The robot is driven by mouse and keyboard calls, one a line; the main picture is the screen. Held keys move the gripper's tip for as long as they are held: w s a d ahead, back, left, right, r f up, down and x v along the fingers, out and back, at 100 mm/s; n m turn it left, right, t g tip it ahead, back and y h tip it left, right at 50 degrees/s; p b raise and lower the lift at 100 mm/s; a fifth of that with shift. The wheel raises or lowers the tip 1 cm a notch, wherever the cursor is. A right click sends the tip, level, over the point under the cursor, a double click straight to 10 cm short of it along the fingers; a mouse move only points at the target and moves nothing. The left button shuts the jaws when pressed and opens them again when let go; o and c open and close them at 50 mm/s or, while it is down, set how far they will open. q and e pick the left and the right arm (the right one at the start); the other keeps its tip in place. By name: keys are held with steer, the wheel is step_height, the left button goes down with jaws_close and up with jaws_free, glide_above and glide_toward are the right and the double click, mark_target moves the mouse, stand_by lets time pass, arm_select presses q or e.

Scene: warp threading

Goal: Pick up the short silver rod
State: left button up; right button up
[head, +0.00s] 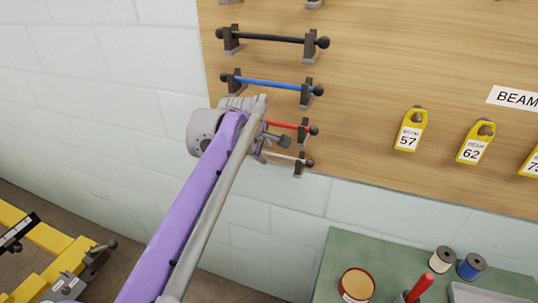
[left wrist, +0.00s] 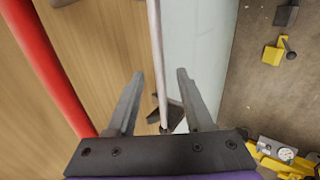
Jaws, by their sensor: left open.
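The short silver rod (head: 283,157) is the lowest rod on the wooden board in the head view, lying across small dark holders, its left part hidden by my left gripper. My left gripper (head: 279,146) is open and empty at the rod's left part, just below the red rod. In the left wrist view the silver rod (left wrist: 156,55) runs up the picture between the two spread fingers (left wrist: 160,78), apart from both in the picture. I cannot tell how deep it sits between them. My right gripper is not in view.
A red rod (head: 283,124), a blue rod (head: 272,84) and a black rod (head: 270,38) sit above on the board (head: 370,75). The red rod (left wrist: 50,65) runs close to the left finger side in the wrist view. A green table (head: 330,262) stands below right.

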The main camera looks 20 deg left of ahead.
arm_select(q)
steer(key=shift+w+f, duration=0.15)
steer(key=shift+f, duration=0.1)
jaws_close()
steer(key=shift+r, duration=0.2)
stand_by(0.3)
